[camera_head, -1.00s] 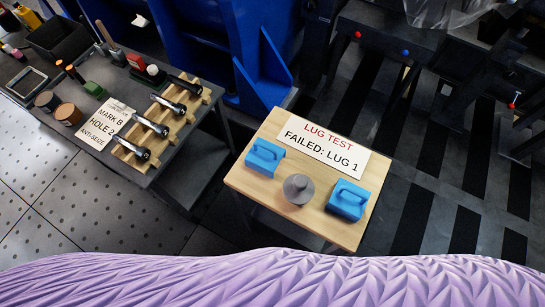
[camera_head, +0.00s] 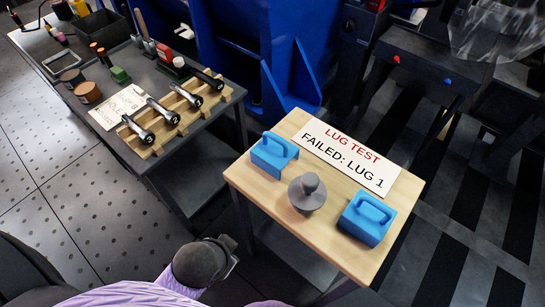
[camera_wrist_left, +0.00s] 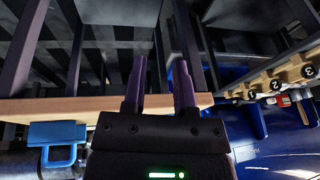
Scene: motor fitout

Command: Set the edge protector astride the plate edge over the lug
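Two blue blocks with loop handles, which look like edge protectors, sit on a small wooden-topped table: one at the left (camera_head: 272,155), one at the right (camera_head: 366,220). One blue block also shows, inverted, at the left of the left wrist view (camera_wrist_left: 57,140). My left gripper (camera_wrist_left: 160,78) is open, its two purple fingers apart with nothing between them, near the table's wooden edge. In the head view only the dark wrist end of a purple arm shows, below the table's left side. The lug cannot be made out. My right gripper is out of view.
The wooden tabletop (camera_head: 262,196) also holds a grey knobbed disc (camera_head: 307,194) and a "LUG TEST FAILED: LUG 1" sign (camera_head: 350,155). A blue steel structure with upright plates (camera_head: 285,85) stands behind. A dark bench with a wooden tool rack (camera_head: 160,138) is at left.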

